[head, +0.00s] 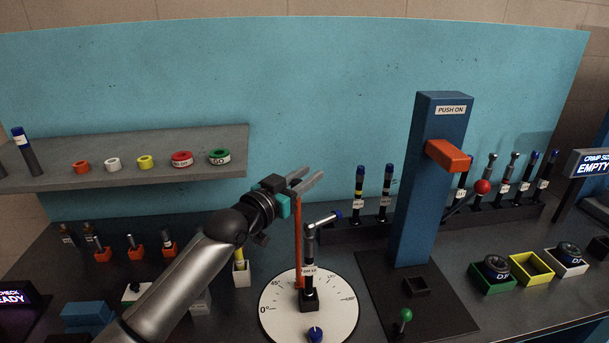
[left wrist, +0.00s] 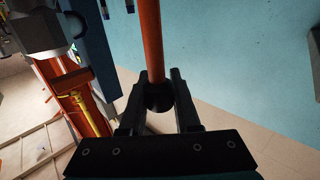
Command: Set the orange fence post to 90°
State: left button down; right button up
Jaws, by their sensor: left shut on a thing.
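The orange fence post (head: 298,238) is a thin upright rod at the back part of a white round dial (head: 278,322) with degree marks. Its foot is partly hidden behind a black fitting, so I cannot read its exact angle. My left gripper (head: 306,182) is at the top of the post. In the left wrist view the post (left wrist: 151,40) runs between the fingers (left wrist: 159,92), which are shut on its dark round end. A black hose fitting (head: 309,268) with a bent, blue-tipped top stands at the dial's middle. My right gripper is not in view.
A blue column (head: 425,190) with an orange block (head: 448,156) stands to the right. A blue knob (head: 315,334) sits at the dial's front. A shelf (head: 120,180) with coloured rings is at the left. A rack of several hose ends (head: 345,236) lies behind.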

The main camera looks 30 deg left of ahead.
pick_arm(q)
jog(key=c, duration=0.6)
grip_release()
jog(key=shift+s+a+b, duration=0.1)
jog(key=shift+s+a, duration=0.35)
jog(key=shift+s, duration=2.05)
jog(key=shift+s+a+b, duration=0.1)
jog(key=shift+s+a, duration=0.3)
jog(key=shift+s, duration=2.1)
jog(key=shift+s+a+b, duration=0.1)
jog(key=shift+s+a, duration=0.35)
jog(key=shift+s, duration=2.05)
